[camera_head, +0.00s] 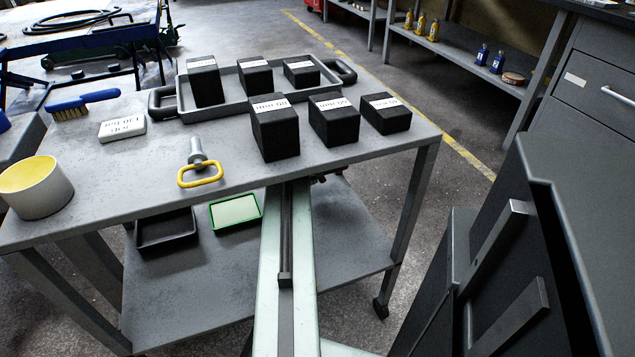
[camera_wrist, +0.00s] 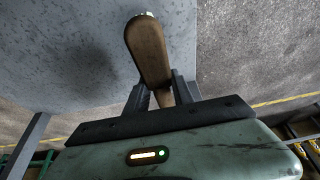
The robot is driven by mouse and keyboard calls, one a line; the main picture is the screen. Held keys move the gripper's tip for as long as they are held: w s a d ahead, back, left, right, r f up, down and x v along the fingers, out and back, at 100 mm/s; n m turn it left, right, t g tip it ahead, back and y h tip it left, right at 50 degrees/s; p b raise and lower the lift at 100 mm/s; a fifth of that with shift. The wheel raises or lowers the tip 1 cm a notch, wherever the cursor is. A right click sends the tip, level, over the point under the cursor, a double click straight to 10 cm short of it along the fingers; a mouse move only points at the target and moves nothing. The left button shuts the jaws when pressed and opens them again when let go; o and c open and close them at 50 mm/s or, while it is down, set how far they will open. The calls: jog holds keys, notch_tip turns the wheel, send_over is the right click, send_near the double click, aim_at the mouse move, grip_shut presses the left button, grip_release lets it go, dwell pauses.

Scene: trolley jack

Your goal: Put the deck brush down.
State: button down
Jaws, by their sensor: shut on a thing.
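In the wrist view my gripper (camera_wrist: 160,88) is shut on a brown wooden handle with a pale metal end, which I take to be the deck brush (camera_wrist: 148,45). The handle points up the picture between the two dark fingers. No bristles of it show. A flat grey surface lies behind and to the left of it, with concrete floor to the right; I cannot tell whether the handle touches anything. In the head view the held handle and the fingers are not clearly visible.
The grey trolley top (camera_head: 345,165) holds black blocks (camera_head: 275,130), a grey tray (camera_head: 225,104), a yellow-ringed bolt (camera_head: 198,170), a white labelled block (camera_head: 122,129), a blue brush (camera_head: 80,105) and a yellow-and-white cup (camera_head: 36,188). Its front left is fairly clear. Trays stand on the lower shelf (camera_head: 180,290).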

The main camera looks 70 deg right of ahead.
aim_at(318, 188)
jog(key=shift+f+b, duration=2)
jog(key=shift+b, duration=0.05)
jog(key=c, duration=1.1)
grip_release()
jog(key=shift+r, duration=0.15)
jog(key=shift+r+p, duration=0.35)
jog(key=shift+p, duration=0.15)
jog(key=p+v, duration=0.6)
jog(key=v, duration=0.1)
jog(key=shift+r+p, duration=0.15)
jog(key=shift+p, duration=0.25)
jog(key=shift+w, duration=0.1)
